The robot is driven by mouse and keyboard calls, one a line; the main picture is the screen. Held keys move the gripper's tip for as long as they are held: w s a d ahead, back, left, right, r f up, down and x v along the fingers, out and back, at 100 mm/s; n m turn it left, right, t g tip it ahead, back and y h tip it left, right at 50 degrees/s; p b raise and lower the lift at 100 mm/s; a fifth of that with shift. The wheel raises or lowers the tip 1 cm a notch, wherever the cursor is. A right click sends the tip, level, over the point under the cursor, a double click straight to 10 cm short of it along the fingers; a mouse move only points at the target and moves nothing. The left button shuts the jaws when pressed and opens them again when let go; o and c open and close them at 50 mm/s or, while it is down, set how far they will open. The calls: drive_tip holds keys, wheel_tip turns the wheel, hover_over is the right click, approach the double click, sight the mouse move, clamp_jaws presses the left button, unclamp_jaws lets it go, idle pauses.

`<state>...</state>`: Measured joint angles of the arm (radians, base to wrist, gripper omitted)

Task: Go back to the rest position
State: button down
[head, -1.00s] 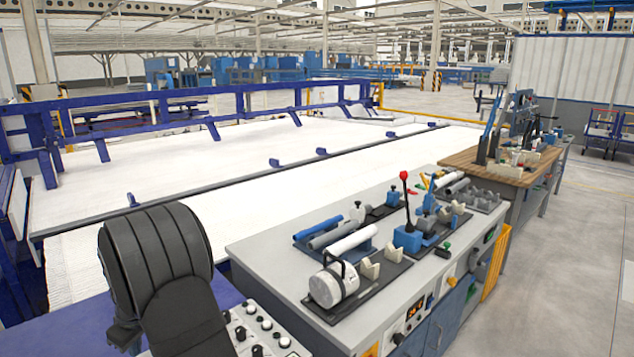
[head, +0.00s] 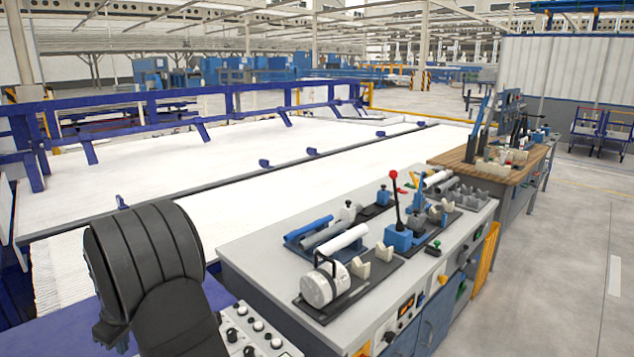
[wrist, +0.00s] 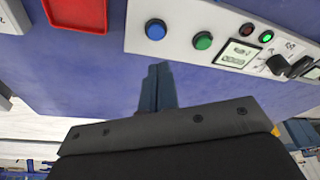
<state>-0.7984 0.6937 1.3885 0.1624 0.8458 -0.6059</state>
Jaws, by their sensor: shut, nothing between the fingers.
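My gripper (wrist: 156,88) shows in the wrist view as two narrow blue-grey fingers pressed together, with nothing between them. They point toward the blue surface (wrist: 95,70), and I cannot tell how far off it is. My own dark arm link fills the lower left of the head view, and the gripper itself does not show there. On the grey bench (head: 260,262), a blue pipe (head: 308,229), a grey pipe (head: 322,236) and a white pipe (head: 343,240) lie side by side in a rack. My gripper touches none of them in view.
A white control panel (wrist: 185,28) with buttons and a red tray (wrist: 77,12) lie at the top of the wrist view. A white cylinder (head: 322,287) with a handle and a red-knobbed lever (head: 395,205) stand on the bench. A wooden-topped bench (head: 462,160) stands behind.

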drive_tip(key=shift+f, duration=3.15)
drive_tip(key=c, duration=0.6)
unclamp_jaws()
drive_tip(key=shift+c, duration=0.2)
drive_tip(key=o, duration=0.6)
drive_tip(key=shift+n, duration=0.9)
drive_tip(key=s+a+r, duration=0.2)
drive_tip(key=a+r, duration=0.1)
drive_tip(key=shift+s+a+r, duration=0.1)
drive_tip(key=shift+s, duration=0.1)
drive_tip(key=shift+o, duration=0.2)
drive_tip(key=s+a+r+n+g+y, duration=0.1)
drive_tip(key=s+a+r+n, duration=0.45)
drive_tip(key=s+r, duration=0.35)
drive_tip(key=s+a+r+n+g+y, duration=0.1)
drive_tip(key=s+a+r+n+g, duration=0.1)
drive_tip(key=s+a+r+n, duration=0.5)
drive_tip(key=s+a+f+m, duration=0.2)
drive_tip(key=s+f, duration=0.1)
drive_tip(key=f, duration=0.4)
drive_tip(key=shift+s+a+f, duration=0.15)
drive_tip(key=shift+a+f, duration=0.15)
drive_tip(key=shift+a, duration=0.1)
